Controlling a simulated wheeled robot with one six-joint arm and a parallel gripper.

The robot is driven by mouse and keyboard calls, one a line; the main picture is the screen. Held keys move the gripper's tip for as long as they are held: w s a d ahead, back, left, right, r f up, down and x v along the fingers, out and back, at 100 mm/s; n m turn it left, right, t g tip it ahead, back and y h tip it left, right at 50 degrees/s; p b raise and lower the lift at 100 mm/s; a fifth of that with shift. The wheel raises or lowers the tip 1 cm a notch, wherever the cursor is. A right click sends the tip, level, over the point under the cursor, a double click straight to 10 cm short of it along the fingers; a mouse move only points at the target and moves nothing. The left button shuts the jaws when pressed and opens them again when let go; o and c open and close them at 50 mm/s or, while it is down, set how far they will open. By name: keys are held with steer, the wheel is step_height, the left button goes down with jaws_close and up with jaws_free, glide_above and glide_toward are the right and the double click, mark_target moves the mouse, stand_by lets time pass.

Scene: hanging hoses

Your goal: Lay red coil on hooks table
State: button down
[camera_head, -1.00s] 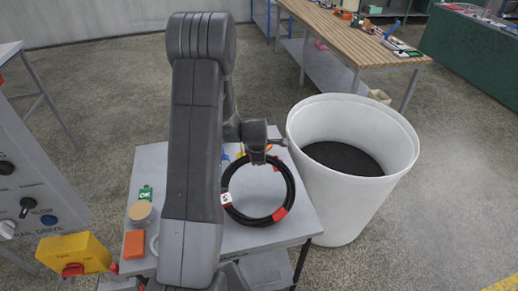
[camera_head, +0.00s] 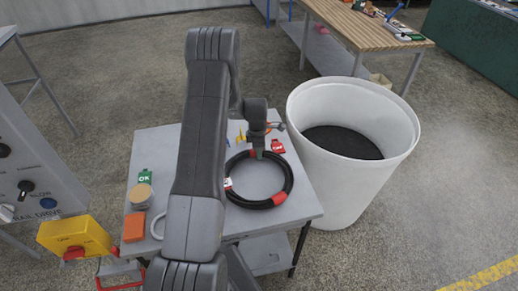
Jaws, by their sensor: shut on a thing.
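The red coil (camera_head: 246,203) is a black hose ring with red bands and a small white tag at its left. It lies flat or nearly flat over the grey hooks table (camera_head: 304,207); whether all of it touches the top I cannot tell. My gripper (camera_head: 257,154) points down at the coil's far edge and is shut on it. My own arm hides part of the table left of the coil. No hooks can be made out.
A red tag (camera_head: 277,146) lies behind the coil. A green OK tag (camera_head: 145,176), a tan roll (camera_head: 140,194) and an orange block (camera_head: 134,228) sit at the table's left. A tall white bin (camera_head: 345,185) stands close on the right.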

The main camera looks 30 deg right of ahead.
steer(key=c, duration=0.9)
jaws_free()
steer(key=shift+c, duration=0.2)
step_height(320, 180, up, 21)
steer(key=shift+a+p, duration=0.35)
steer(key=shift+p, duration=0.05)
steer(key=shift+s+f, duration=0.1)
steer(key=shift+f, duration=0.15)
step_height(320, 180, down, 6)
steer(key=b, duration=0.4)
steer(key=shift+f, duration=0.25)
